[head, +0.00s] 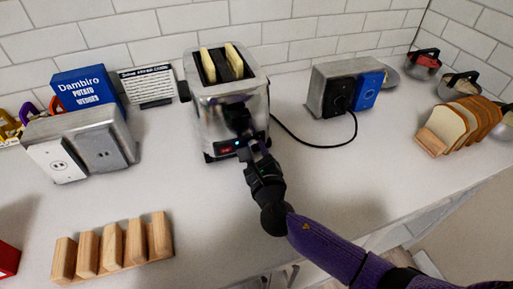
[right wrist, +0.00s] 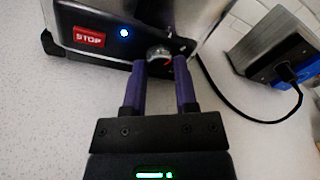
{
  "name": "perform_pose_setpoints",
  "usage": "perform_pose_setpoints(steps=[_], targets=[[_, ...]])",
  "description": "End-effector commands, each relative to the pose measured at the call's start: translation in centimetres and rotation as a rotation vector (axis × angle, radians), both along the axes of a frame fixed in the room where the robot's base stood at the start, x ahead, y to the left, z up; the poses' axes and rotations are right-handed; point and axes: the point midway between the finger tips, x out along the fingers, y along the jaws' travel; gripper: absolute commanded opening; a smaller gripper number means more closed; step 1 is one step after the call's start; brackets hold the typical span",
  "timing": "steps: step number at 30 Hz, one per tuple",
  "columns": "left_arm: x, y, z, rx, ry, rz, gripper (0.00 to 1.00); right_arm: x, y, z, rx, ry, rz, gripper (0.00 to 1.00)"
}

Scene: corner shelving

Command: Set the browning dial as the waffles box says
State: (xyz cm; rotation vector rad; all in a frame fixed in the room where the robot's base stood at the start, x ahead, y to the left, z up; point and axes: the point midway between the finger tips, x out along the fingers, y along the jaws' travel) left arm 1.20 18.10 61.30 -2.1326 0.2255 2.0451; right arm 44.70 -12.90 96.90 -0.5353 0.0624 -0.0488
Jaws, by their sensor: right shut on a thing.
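The silver toaster (head: 213,120) stands against the tiled wall, with two pale yellow slices (head: 220,62) in its top slots. Its browning dial (right wrist: 158,53) is a small grey knob on the dark lower front panel, with a reddish mark beside it. My right gripper (right wrist: 159,68) has its purple fingers shut on the dial, one on each side; it also shows in the head view (head: 249,146). The fingers partly hide the dial and its scale. My left gripper is out of view.
A red STOP button (right wrist: 88,37) and a lit blue light (right wrist: 124,33) sit left of the dial. A printed card (head: 149,86) stands left of the toaster. A black cord (head: 320,145) runs to the right outlet block (head: 330,91). A wooden rack (head: 113,250) stands front left.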

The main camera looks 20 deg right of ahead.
Motion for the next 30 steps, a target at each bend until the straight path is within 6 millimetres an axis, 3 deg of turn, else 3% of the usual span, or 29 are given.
perform_pose_setpoints(steps=[30], targets=[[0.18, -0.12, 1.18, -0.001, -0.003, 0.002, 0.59, -0.01, 0.06, 0.06, 0.965, 0.034, -0.002, 0.00]])
